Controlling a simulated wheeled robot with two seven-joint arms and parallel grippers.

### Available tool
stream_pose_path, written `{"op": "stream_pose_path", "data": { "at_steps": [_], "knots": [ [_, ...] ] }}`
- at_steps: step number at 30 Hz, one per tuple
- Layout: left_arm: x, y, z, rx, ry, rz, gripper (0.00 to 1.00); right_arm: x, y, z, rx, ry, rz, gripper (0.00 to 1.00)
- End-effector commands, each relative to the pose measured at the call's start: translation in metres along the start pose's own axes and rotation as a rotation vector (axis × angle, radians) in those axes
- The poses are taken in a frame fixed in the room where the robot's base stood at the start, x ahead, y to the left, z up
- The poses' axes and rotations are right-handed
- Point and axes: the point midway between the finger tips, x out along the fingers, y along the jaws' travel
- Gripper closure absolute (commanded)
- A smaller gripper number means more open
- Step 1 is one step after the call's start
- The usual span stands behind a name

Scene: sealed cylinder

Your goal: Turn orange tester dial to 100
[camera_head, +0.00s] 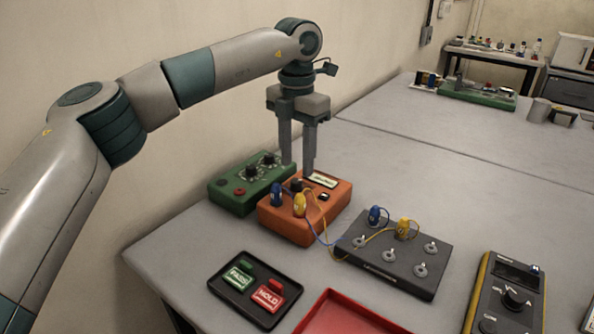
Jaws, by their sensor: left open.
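The orange tester (284,226) sits on the table near the left edge, with a small display (322,180) on its top. Its black dial (297,185) shows partly, just below my left gripper's fingertips. A blue plug (277,195) and a yellow plug (300,204) stand in the tester's front part. My left gripper (298,166) points straight down above the tester's back part, with its two fingers apart and nothing seen between them. Whether the fingertips touch the dial cannot be told. My right gripper is not in view.
A green box (226,195) with black knobs stands close left of the tester. Blue and yellow wires run to a dark terminal box (386,271). A black tray (227,298) with PASS and HOLD blocks, a red tray (345,316) and a yellow-edged meter (506,299) lie in front.

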Motion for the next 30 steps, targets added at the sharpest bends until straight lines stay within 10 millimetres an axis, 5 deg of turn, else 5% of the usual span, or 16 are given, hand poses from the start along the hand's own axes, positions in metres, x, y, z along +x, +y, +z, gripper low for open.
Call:
{"op": "stream_pose_path", "data": {
  "at_steps": [18,30],
  "knots": [
    [-0.117,0.000,0.000,-0.001,-0.001,0.002,0.60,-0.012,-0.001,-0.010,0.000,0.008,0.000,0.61],
    [-0.132,0.000,0.000,0.000,0.000,0.001,0.60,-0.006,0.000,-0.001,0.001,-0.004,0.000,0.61]
  ]
}}
